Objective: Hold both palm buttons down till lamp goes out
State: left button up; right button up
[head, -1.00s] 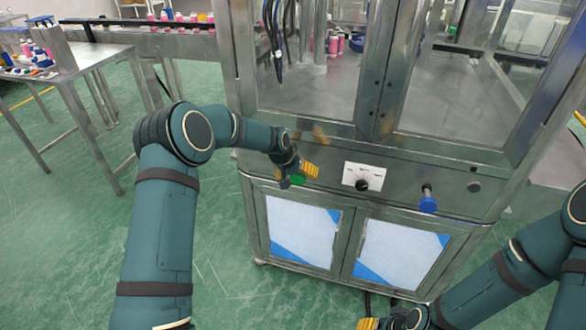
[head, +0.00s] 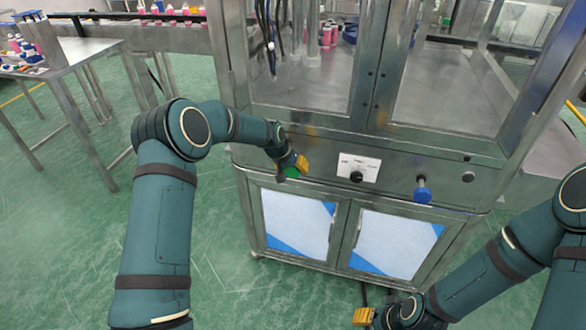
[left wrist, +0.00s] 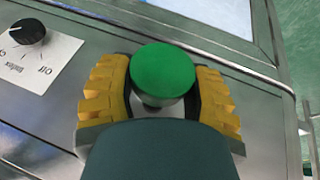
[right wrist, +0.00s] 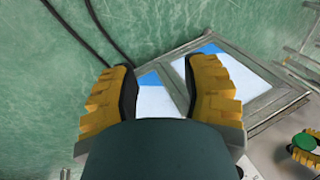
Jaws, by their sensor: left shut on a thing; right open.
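The green palm button (head: 292,172) is on the left of the machine's front panel. My left gripper (head: 295,166) is at it; in the left wrist view the green button (left wrist: 163,72) sits between the two yellow fingers, which are shut on its sides. I cannot tell whether it is pressed in. The blue palm button (head: 422,190) stands out from the panel to the right, with nothing touching it. My right gripper (head: 375,316) is low in front of the cabinet, below the blue button; its fingers are open and empty in the right wrist view (right wrist: 160,95). I cannot make out a lit lamp.
A black rotary knob (head: 356,177) on a white label sits between the buttons. A small dark round part (head: 468,177) is at the panel's right. Cabinet doors (head: 398,241) lie below. A steel table (head: 85,52) stands at left. Dark cables (right wrist: 85,35) run along the green floor.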

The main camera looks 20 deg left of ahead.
grip_shut()
jog(key=n+t+h, duration=0.2)
jog(key=t+h, duration=0.2)
jog(key=t, duration=1.1)
send_near(422, 199)
jog(key=shift+w+f, duration=0.2)
jog(key=shift+w, duration=1.8)
